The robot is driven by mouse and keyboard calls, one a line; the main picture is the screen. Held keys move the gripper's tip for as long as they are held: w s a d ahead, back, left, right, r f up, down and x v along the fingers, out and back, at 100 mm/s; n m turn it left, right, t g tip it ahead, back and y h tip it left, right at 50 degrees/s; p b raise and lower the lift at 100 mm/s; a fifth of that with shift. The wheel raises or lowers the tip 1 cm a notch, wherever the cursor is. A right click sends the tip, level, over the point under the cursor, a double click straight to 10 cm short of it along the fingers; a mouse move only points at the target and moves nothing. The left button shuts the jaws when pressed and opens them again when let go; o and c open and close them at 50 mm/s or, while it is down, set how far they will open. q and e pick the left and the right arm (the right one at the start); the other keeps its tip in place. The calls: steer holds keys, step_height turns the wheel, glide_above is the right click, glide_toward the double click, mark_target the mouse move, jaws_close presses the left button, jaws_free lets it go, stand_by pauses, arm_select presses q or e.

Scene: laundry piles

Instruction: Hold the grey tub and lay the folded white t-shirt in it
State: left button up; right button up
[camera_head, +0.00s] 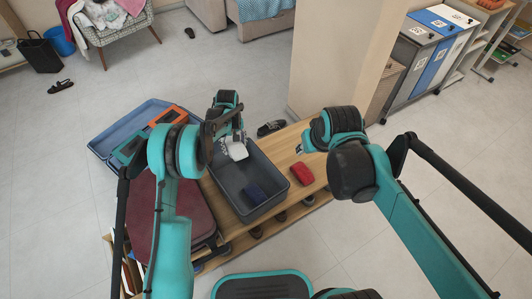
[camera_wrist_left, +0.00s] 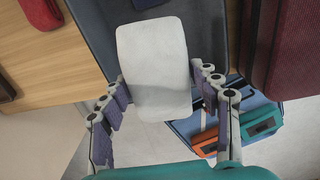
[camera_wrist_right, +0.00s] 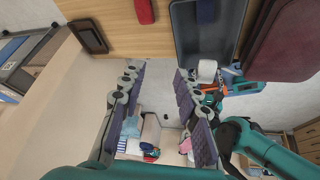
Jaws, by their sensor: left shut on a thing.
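The folded white t-shirt (camera_head: 238,152) is held between the fingers of my left gripper (camera_wrist_left: 160,90), over the far end of the grey tub (camera_head: 282,173). In the left wrist view the t-shirt (camera_wrist_left: 154,68) is a flat, pale, rounded block with a finger on each side. The right wrist view also shows the t-shirt (camera_wrist_right: 207,70) at the tub's (camera_wrist_right: 238,30) end. I cannot tell whether it touches the tub floor. A dark blue folded item (camera_head: 256,192) lies inside the tub. My right gripper (camera_wrist_right: 160,90) is open and empty, right of the tub and not touching it.
The tub stands on a wooden bench. A red folded item (camera_head: 302,174) lies on the bench right of it. A maroon case (camera_head: 188,205) is on the left. A blue open case (camera_head: 104,150) with orange and teal items is behind. A beige pillar (camera_head: 335,60) rises behind the bench.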

steer(key=w+a+f+n+g, duration=0.15)
steer(key=w+f, duration=0.25)
steer(key=w, duration=0.6)
steer(key=n+g, duration=0.3)
steer(key=g, duration=0.1)
glide_above(267, 173)
steer(key=f, duration=2.9)
steer(key=shift+w+d, duration=0.1)
steer(key=shift+w, duration=0.2)
step_height(267, 173, down, 12)
steer(key=shift+f, duration=0.15)
jaws_close()
